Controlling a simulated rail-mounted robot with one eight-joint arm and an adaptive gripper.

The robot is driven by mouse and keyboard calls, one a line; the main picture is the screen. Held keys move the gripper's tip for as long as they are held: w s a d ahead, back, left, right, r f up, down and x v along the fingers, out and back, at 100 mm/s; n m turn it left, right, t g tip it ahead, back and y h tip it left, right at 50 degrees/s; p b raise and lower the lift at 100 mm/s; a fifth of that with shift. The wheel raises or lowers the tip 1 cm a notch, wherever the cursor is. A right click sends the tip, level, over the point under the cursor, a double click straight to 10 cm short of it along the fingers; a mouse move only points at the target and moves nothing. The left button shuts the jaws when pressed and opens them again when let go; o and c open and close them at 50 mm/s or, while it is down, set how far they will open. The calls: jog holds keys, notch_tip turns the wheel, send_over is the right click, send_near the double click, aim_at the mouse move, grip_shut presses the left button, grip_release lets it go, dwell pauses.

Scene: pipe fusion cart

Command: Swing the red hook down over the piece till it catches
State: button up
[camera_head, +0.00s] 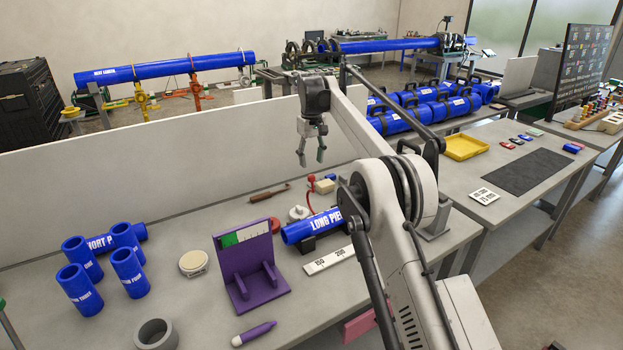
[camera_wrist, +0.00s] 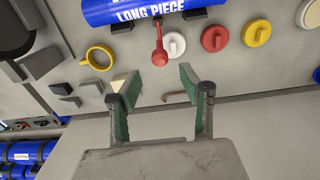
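The blue piece marked LONG PIECE (camera_head: 312,226) lies in dark cradles on the bench. It also shows at the top of the wrist view (camera_wrist: 150,10). The red hook (camera_head: 310,199) stands up at the back of the piece, its round knob on top. In the wrist view the red hook (camera_wrist: 159,43) points away from the piece, not over it. My gripper (camera_head: 311,156) is open and empty above and behind the piece. In the wrist view its green-padded fingers (camera_wrist: 156,88) are spread apart, with the hook's knob just beyond them.
A white disc (camera_wrist: 174,45), a red disc (camera_wrist: 214,39) and a yellow disc (camera_wrist: 257,33) sit beside the hook. A purple stand (camera_head: 247,262) is left of the piece. A white panel (camera_head: 150,145) runs behind the bench. Several blue tubes (camera_head: 80,290) stand far left.

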aim_at(312, 175)
jog(key=shift+f+p, duration=0.5)
jog(key=shift+f, duration=3.1)
grip_shut()
